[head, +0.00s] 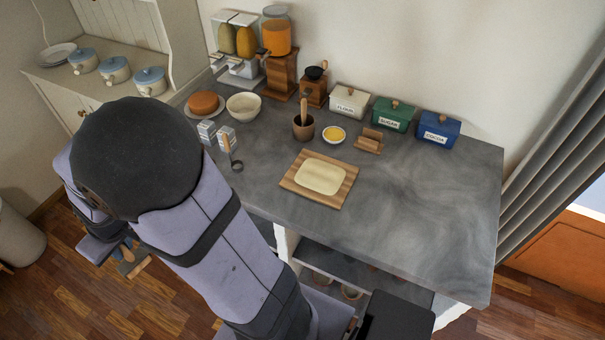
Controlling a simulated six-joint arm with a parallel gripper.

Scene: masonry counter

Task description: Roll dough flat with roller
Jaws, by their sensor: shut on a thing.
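A pale, flat, rounded slab of dough (320,177) lies on a wooden board (293,189) near the counter's front edge. A small brown wooden piece (369,141) sits behind and right of the board; I cannot tell whether it is a stand alone or holds a roller. My gripper (128,256) is at the lower left, well away from the board and over the floor, mostly hidden behind my arm. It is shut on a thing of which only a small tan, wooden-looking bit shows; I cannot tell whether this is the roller.
On the grey counter (430,210) stand a wooden cup (303,128), a yellow-filled bowl (334,135), a white bowl (243,106), dispensers and flour, sugar and cocoa boxes (392,115). The counter's right part is clear.

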